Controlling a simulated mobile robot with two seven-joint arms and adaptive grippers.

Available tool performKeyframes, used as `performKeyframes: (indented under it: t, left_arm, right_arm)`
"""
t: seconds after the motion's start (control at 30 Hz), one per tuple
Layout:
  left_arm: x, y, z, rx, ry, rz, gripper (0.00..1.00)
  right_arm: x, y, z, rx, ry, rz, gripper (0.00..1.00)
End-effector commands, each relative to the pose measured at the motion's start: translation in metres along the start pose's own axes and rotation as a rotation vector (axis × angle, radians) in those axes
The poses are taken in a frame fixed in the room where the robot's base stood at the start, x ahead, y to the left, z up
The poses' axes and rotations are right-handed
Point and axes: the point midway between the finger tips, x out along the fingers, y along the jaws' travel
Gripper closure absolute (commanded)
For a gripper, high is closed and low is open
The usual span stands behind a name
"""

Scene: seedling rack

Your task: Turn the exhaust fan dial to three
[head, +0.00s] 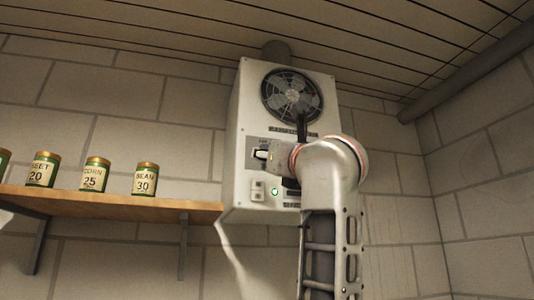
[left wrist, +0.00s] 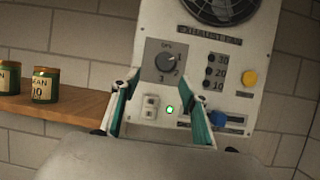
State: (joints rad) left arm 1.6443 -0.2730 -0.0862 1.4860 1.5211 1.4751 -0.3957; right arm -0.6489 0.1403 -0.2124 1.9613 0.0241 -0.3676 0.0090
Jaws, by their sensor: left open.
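The exhaust fan dial (left wrist: 165,63) is a dark round knob on a grey plate, marked OFF, 1, 2 and 3, clearest in the left wrist view. Its pointer seems to face upper right, near the 1, but it is small. My left gripper (left wrist: 160,79) is open, its two teal-lined fingers spread to either side below the dial, with nothing between them. I cannot tell the remaining distance to the panel. In the head view the white fan box (head: 242,120) is on the wall, and my arm covers part of its front. My right gripper is not in view.
The fan grille (head: 291,94) is above the dial. A yellow button (left wrist: 249,78), a blue knob (left wrist: 217,118), a white switch (left wrist: 150,107) and a lit green lamp (left wrist: 170,110) are nearby. A wooden shelf (head: 120,202) with several tins stands left of the box.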

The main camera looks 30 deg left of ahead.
Motion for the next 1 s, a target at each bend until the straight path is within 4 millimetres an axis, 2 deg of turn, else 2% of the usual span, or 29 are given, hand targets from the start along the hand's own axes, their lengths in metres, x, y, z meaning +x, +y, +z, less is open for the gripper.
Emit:
performKeyframes:
  t: [0.17,0.37,0.63,0.8,1.0]
  left_arm:
    - [0.002,-0.005,0.009,-0.042,0.029,-0.042,0.55]
    - [0.03,-0.005,0.009,-0.04,0.03,-0.04,0.55]
    - [0.066,-0.006,0.008,-0.041,0.029,-0.039,0.55]
    - [0.074,-0.007,0.007,-0.041,0.028,-0.041,0.55]
    - [0.075,-0.007,0.006,-0.042,0.028,-0.041,0.55]
  right_arm:
    - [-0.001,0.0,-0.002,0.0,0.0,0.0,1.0]
    - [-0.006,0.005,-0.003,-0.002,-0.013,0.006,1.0]
    - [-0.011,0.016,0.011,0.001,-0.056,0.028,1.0]
    - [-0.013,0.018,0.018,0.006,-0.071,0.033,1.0]
    - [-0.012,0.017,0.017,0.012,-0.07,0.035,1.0]
